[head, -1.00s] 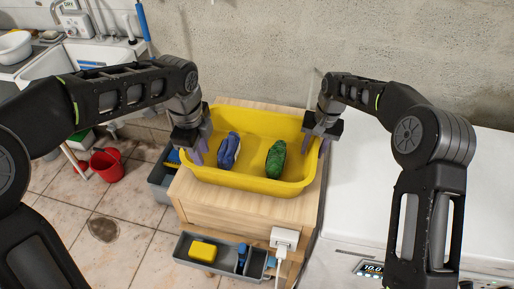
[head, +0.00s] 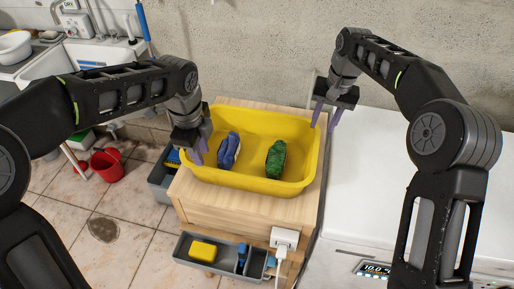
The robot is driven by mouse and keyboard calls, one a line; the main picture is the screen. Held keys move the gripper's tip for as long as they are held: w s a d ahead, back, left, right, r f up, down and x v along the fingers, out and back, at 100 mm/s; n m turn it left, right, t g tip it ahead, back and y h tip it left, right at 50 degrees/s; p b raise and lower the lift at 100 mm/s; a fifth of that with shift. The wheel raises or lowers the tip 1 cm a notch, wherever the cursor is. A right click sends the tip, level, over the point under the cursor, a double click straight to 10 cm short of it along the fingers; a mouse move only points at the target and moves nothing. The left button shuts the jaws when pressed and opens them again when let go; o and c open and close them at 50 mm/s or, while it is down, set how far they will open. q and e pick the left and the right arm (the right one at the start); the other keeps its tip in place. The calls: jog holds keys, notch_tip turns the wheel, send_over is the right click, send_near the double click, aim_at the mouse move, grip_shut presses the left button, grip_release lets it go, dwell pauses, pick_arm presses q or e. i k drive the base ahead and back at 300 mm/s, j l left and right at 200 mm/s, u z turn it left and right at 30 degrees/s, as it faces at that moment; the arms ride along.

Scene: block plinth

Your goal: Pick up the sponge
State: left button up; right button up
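A yellow block that looks like a sponge (head: 203,250) lies in a grey tray (head: 222,268) low at the front of the wooden cabinet. A yellow tub (head: 250,186) on the cabinet top holds a blue item (head: 229,150) and a green item (head: 276,160); I cannot tell exactly what these are. My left gripper (head: 200,158) points down at the tub's left rim with its fingers apart; whether they touch the rim is unclear. My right gripper (head: 325,122) is open and empty, above and beyond the tub's right rim.
A white worktop or appliance (head: 365,200) fills the right side. A socket box with a plug (head: 284,238) sits on the cabinet front beside the tray. A red bucket (head: 107,165) stands on the tiled floor at left. A concrete wall is behind.

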aim_at(199, 252)
jog(key=k, duration=1)
